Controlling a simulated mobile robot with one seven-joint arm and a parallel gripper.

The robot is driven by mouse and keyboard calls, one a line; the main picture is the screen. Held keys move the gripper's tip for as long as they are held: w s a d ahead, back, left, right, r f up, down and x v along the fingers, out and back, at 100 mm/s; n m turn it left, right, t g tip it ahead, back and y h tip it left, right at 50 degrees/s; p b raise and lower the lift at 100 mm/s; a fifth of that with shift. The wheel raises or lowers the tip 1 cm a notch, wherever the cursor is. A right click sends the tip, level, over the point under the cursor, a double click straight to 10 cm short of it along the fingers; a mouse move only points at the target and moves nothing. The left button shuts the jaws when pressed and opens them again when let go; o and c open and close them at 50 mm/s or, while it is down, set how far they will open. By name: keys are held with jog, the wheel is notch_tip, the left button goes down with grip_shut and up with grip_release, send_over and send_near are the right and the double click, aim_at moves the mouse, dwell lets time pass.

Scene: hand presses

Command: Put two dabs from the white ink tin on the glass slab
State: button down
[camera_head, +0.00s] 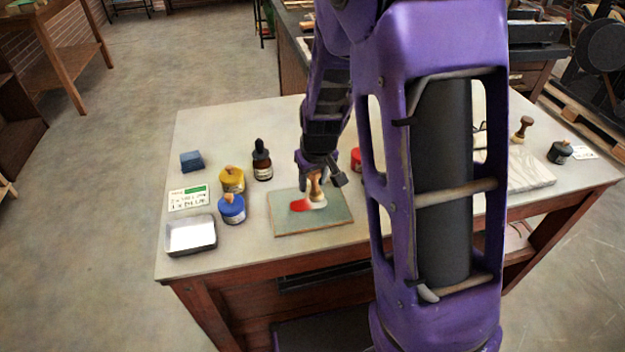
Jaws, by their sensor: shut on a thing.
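The glass slab (335,222) lies flat on the table, grey-green with a brown edge. A red ink patch (301,205) lies on it, with a pale whitish patch (319,204) just right of it. My gripper (317,174) is above the slab, shut on a small wooden-handled dabber (316,188). The dabber is roughly upright, its lower end at or just above the pale patch; I cannot tell if it touches. No round tin with white ink is clearly visible; my arm hides part of the table.
Left of the slab stand a yellow tin (232,180), a blue tin (231,209), a dropper bottle (262,161), a shallow metal tray (190,236), a card (188,197) and a blue block (192,161). A red tin (356,159) is partly hidden by my arm. A black tin (560,152) stands far right.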

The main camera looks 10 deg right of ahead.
jog(key=shift+r+p, duration=2.1)
jog(key=shift+r, duration=1.05)
